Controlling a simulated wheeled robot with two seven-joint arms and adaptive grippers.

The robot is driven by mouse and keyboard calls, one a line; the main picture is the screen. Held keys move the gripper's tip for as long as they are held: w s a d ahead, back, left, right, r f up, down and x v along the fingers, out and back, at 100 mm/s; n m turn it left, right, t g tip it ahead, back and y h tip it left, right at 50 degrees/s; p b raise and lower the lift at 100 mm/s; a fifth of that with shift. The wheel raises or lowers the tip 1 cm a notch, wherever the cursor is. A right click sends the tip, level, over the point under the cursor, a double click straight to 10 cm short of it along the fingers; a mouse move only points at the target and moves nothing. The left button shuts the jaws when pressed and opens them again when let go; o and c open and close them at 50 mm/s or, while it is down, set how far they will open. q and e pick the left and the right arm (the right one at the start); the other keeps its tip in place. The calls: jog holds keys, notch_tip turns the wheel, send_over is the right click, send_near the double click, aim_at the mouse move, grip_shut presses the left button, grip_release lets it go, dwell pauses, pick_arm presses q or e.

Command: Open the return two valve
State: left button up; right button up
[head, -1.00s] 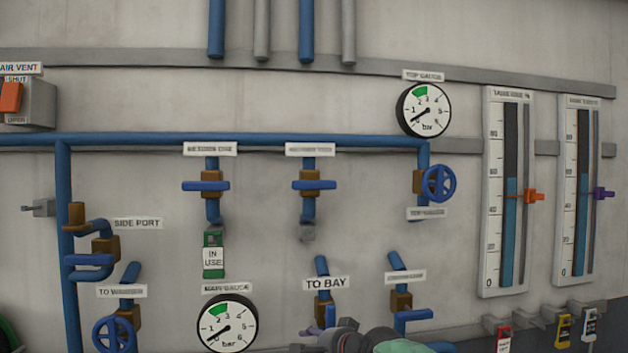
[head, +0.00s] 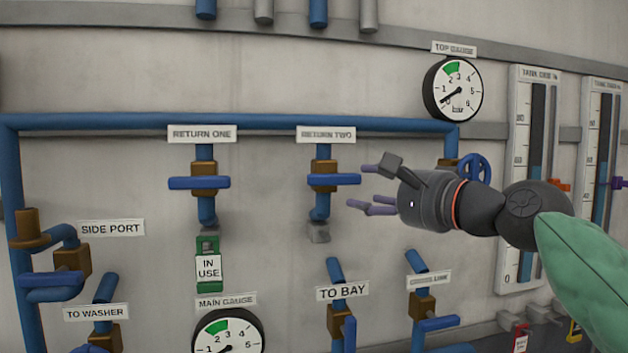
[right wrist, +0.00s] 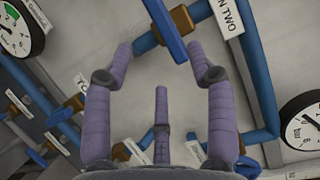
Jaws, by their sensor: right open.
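The return two valve is a brown body with a blue lever handle (head: 334,179) under the RETURN TWO label (head: 326,134). Its lever lies crosswise to its vertical blue pipe. My right gripper (head: 365,188) is open, just right of the lever's right end, fingers pointing left at it. In the right wrist view the lever (right wrist: 165,28) stands between the spread fingertips of the right gripper (right wrist: 165,62), and the fingers are empty. I cannot tell whether any finger touches it. My left gripper is not in view.
The return one valve (head: 199,183) is to the left, with a green IN USE tag (head: 208,265) below it. The top gauge valve's blue wheel (head: 474,171) is partly behind my right arm. The TO BAY valve (head: 340,320) sits below. The top gauge (head: 453,90) is above.

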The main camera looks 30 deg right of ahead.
aim_at(339, 183)
jog(key=w, duration=0.3)
jog(key=w+a+p, duration=0.1)
jog(key=w, duration=0.5)
jog(key=shift+w+a+r, duration=0.2)
jog(key=shift+w+a, duration=0.05)
jog(key=shift+w, duration=0.15)
grip_shut()
